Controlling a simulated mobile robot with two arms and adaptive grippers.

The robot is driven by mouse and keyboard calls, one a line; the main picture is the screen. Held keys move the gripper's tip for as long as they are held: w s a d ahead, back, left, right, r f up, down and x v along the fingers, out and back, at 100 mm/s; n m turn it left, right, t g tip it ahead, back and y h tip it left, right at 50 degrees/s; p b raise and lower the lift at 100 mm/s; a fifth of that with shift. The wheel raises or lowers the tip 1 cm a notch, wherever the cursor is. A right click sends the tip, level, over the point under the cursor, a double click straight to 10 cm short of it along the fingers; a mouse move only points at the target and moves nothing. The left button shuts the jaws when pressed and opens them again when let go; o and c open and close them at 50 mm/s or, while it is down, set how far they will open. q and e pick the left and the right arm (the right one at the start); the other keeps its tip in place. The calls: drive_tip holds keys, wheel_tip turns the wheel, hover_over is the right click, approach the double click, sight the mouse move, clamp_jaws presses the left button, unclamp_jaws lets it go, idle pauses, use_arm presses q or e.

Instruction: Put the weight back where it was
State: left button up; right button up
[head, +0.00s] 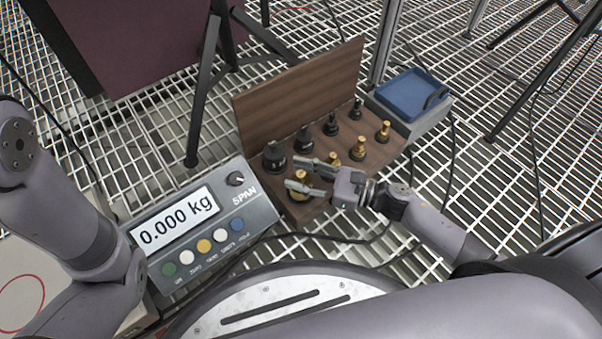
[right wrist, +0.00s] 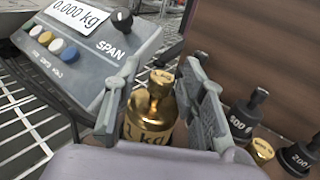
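The brass 1 kg weight (head: 299,190) stands upright at the near left end of the lower step of the wooden weight rack (head: 300,100). In the right wrist view the weight (right wrist: 151,120) is between the two fingers of my right gripper (right wrist: 163,85). My right gripper (head: 311,176) is open, with one finger on each side of the weight; a small gap shows on the right side. The scale's display unit (head: 205,225) reads 0.000 kg. My left arm is at the left edge, its gripper out of view.
Several black weights (head: 304,138) and smaller brass weights (head: 358,149) stand on the rack close to the right gripper. A blue tray (head: 411,94) on a grey box is behind right. A plate with a red circle (head: 20,300) lies at lower left. Cables cross the grating.

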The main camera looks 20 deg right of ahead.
drive_tip(key=shift+r, duration=0.15)
drive_tip(key=shift+s+d+p, duration=0.15)
drive_tip(key=shift+d+p, duration=0.05)
drive_tip(key=shift+p, duration=0.2)
drive_tip(key=p+v, duration=0.4)
drive_tip(key=v, duration=0.7)
drive_tip(key=shift+s+d, duration=0.2)
